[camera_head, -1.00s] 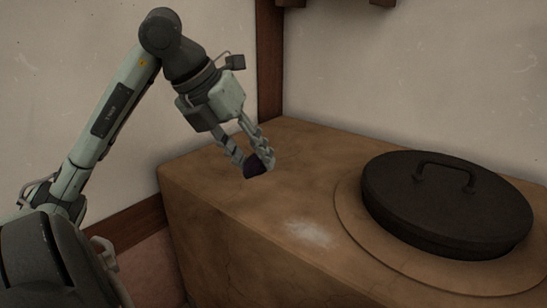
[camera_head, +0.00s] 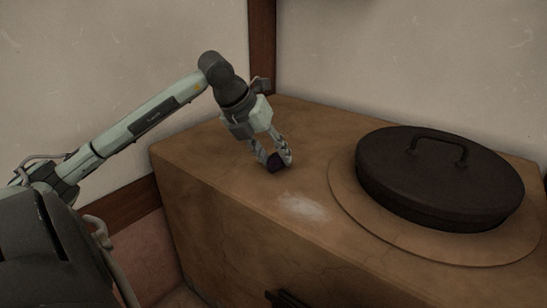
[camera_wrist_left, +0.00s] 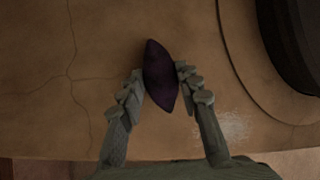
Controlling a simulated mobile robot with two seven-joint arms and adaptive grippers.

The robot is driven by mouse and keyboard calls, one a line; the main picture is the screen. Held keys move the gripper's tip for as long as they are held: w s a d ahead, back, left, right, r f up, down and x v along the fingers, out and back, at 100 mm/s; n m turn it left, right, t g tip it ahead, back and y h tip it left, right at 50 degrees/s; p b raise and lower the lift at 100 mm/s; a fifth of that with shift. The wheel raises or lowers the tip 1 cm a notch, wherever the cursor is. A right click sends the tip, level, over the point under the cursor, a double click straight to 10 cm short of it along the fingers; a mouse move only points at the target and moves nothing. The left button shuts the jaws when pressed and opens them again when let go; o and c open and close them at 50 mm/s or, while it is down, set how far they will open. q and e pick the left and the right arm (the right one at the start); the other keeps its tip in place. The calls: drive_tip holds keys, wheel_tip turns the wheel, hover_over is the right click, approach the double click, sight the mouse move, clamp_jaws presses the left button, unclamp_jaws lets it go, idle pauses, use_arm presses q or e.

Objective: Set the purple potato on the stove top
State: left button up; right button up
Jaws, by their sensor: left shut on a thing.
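The purple potato (camera_head: 275,162) is dark and small, and sits between the fingertips of my left gripper (camera_head: 276,161). In the left wrist view the potato (camera_wrist_left: 160,76) shows as a pointed oval with a finger on each side, and my left gripper (camera_wrist_left: 160,82) is shut on it. The stove top (camera_head: 215,150) is a brown clay surface directly below. The potato is low over the left part of the top; I cannot tell whether it touches the surface. My right gripper is not in view.
A black round lid (camera_head: 440,172) with a handle covers a raised ring (camera_head: 350,210) on the right of the stove top. A pale patch (camera_head: 303,207) marks the surface in front of the gripper. The back left of the top is clear.

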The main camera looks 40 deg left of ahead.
use_arm(q)
drive_tip(key=shift+f, duration=0.15)
drive_tip(key=o, duration=1.2)
drive_tip(key=shift+c, duration=0.2)
